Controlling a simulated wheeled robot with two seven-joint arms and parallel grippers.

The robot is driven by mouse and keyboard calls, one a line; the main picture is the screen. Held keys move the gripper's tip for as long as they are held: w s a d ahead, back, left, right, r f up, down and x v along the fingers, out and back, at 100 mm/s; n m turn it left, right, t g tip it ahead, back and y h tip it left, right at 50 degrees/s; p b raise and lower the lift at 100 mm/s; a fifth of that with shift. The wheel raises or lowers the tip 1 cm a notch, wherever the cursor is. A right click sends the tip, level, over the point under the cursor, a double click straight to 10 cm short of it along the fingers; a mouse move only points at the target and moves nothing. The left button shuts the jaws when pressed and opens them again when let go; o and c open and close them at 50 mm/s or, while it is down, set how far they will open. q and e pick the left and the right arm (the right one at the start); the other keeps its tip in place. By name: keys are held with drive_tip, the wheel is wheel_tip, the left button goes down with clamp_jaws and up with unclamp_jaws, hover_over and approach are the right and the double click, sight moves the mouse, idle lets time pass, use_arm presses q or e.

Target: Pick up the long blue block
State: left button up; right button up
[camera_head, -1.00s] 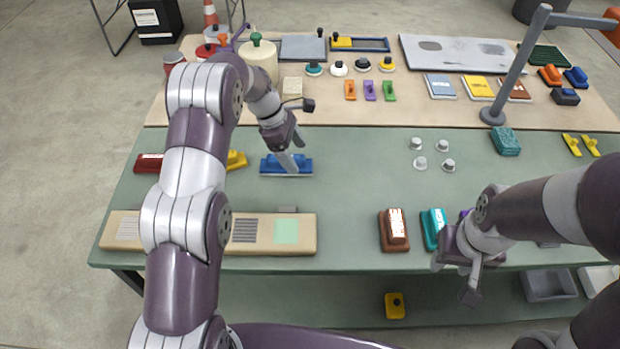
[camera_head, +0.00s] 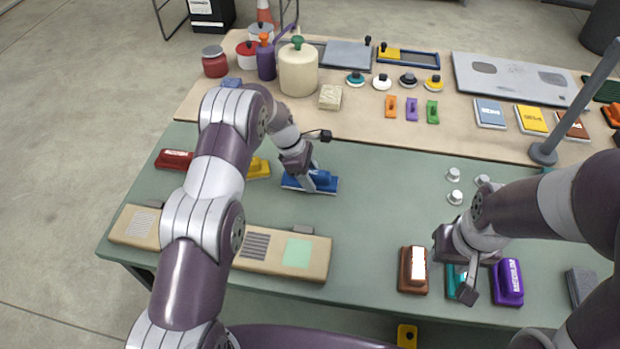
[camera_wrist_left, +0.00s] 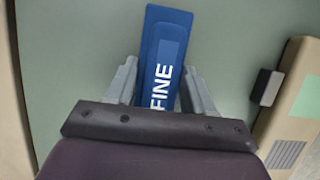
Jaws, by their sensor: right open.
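The long blue block (camera_head: 325,182) lies on the green mat of the table, left of the middle in the head view. In the left wrist view the blue block (camera_wrist_left: 168,28) bears the word FINE and runs up the picture between my fingers. My left gripper (camera_head: 305,180) is down at the block. In the wrist view its two fingers (camera_wrist_left: 160,85) stand open, one on each side of the block, with narrow gaps visible. My right gripper (camera_head: 453,275) is open and empty over the teal block (camera_head: 457,281), partly hiding it.
A yellow block (camera_head: 259,168) and a red block (camera_head: 174,160) lie left of the blue one. A long beige board (camera_head: 318,258) lies in front. A brown block (camera_head: 413,271) and a purple block (camera_head: 509,283) flank the teal one. Bare green mat lies right of the blue block.

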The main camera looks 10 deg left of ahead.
sight(314, 174)
use_arm(q)
drive_tip(key=shift+r, duration=0.1)
drive_tip(key=shift+c, duration=0.7)
drive_tip(key=shift+w, duration=0.1)
drive_tip(key=shift+r, duration=0.2)
drive_tip(key=r, duration=0.2)
drive_tip(key=s+r+b, duration=0.1)
drive_tip(key=r, duration=0.1)
drive_tip(key=shift+a, duration=0.1)
drive_tip(key=s+a+r+b, duration=0.2)
drive_tip(key=s+r, duration=0.4)
drive_tip(key=s, duration=0.4)
drive_tip(key=shift+s+a+r, duration=0.25)
